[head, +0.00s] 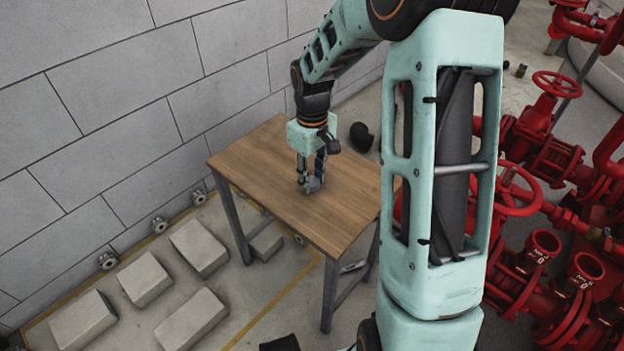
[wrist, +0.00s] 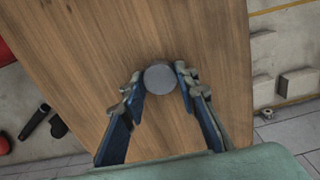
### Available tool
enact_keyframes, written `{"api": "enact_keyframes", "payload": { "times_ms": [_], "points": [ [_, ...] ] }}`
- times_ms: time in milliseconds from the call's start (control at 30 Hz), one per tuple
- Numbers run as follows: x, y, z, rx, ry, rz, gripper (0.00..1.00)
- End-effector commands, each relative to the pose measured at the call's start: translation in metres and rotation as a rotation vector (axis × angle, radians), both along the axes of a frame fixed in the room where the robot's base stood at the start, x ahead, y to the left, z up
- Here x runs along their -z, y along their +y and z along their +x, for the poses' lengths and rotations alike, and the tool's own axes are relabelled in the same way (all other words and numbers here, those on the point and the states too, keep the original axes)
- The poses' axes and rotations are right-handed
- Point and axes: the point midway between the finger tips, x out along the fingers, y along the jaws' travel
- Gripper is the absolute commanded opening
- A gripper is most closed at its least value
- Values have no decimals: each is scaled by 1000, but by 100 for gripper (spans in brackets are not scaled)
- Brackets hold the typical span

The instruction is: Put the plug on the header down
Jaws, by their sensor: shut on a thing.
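The plug (wrist: 160,78) is a small round grey piece at the wooden table top. My gripper (wrist: 160,84) is shut on it, with one finger on each side in the wrist view. In the head view my gripper (head: 312,178) points down over the table, and the grey plug (head: 311,186) shows between its fingertips, at or just above the wood. I cannot tell if the plug touches the table. The header is likely among the red pipework (head: 540,260) at the right, where open upright red pipe ends (head: 588,266) show.
The wooden table (head: 265,150) has a clear top around the gripper. Red valves with handwheels (head: 556,84) crowd the right side. Pale blocks (head: 145,279) and small round fittings (head: 107,261) lie on the floor at left. A grey block wall (head: 100,120) stands behind.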

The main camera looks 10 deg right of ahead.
Motion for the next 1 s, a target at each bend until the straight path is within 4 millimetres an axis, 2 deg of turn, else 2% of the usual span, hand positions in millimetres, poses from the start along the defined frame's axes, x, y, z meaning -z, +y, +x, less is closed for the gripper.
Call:
{"api": "enact_keyframes", "payload": {
  "times_ms": [333, 367, 500, 800, 867, 1000],
  "points": [
    [4, 0, 0, 0, -1, 1, 0],
    [3, 0, 0, 0, -1, 1, 31],
    [2, 0, 0, 0, -1, 1, 45],
    [0, 0, 0, 0, -1, 0, 45],
    [-5, 0, 0, 1, -2, 0, 45],
    [-29, 0, 1, 2, -4, 0, 45]
  ]
}}
